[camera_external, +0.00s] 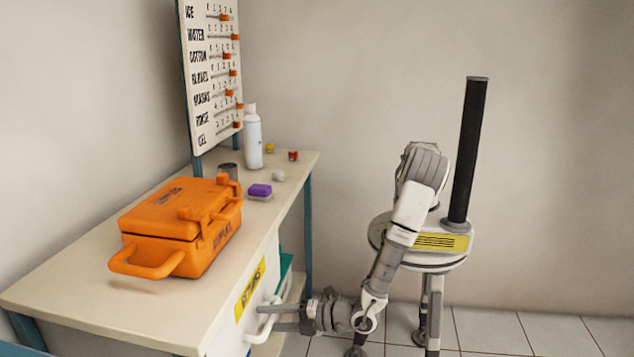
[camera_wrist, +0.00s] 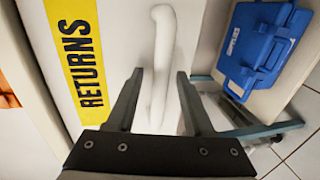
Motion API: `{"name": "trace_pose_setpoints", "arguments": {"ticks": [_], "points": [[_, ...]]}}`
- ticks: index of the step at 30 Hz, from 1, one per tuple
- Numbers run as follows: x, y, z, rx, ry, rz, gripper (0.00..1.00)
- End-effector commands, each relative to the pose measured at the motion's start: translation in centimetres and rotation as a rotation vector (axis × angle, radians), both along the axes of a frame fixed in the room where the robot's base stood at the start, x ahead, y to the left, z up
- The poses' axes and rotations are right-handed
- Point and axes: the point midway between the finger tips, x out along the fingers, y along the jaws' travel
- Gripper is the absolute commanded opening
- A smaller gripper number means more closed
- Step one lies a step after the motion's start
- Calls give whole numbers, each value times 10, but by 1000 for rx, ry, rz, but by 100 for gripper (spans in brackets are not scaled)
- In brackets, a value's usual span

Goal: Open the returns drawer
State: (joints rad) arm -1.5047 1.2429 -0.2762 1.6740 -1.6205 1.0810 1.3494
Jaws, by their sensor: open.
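The returns drawer (camera_external: 238,317) is a white front under the table top, with a yellow "RETURNS" label (camera_wrist: 77,47). Its white bar handle (camera_wrist: 160,62) runs lengthwise in the wrist view, and it also shows in the external view (camera_external: 262,328). My gripper (camera_wrist: 160,75) is open, with one finger on each side of the handle. Whether the fingers touch the handle cannot be told. In the external view my gripper (camera_external: 272,318) reaches the drawer front from the right. The drawer looks shut, though its edges are partly hidden.
A blue case (camera_wrist: 258,45) lies beside the drawer, near a table leg.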

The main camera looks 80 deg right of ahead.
Motion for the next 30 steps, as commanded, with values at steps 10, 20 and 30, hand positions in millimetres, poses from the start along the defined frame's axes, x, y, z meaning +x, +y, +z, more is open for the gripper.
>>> {"name": "trace_pose_setpoints", "arguments": {"ticks": [10, 20, 30], "points": [[0, 0, 0, 0, 0, 0, 23], [0, 0, 0, 0, 0, 0, 0], [0, 0, 0, 0, 0, 0, 0]]}}
